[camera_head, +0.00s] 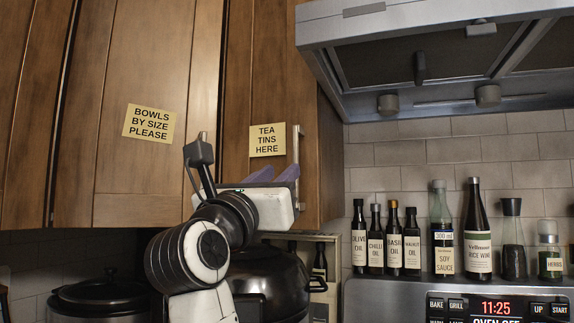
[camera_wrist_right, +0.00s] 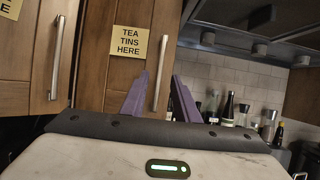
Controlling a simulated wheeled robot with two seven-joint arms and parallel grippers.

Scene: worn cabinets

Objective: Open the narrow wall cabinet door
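The narrow wall cabinet door (camera_head: 262,80) is brown wood with a "TEA TINS HERE" note (camera_head: 267,140). It looks shut. Its upright metal bar handle (camera_head: 297,150) is near the door's right edge. My right gripper (camera_head: 274,174) is in front of the lower door, its purple fingers beside the handle's lower part. In the right wrist view the gripper (camera_wrist_right: 160,95) is open, and the handle (camera_wrist_right: 160,72) shows between the two spread fingers. I cannot tell whether it is between them in depth or still beyond the tips. My left gripper is not in view.
A wider cabinet door (camera_head: 140,70) with a "BOWLS BY SIZE PLEASE" note stands to the left. A range hood (camera_head: 440,60) is close on the right. Several bottles (camera_head: 410,240) stand below it, above an oven panel (camera_head: 490,307). A dark pot (camera_head: 275,275) is below the cabinet.

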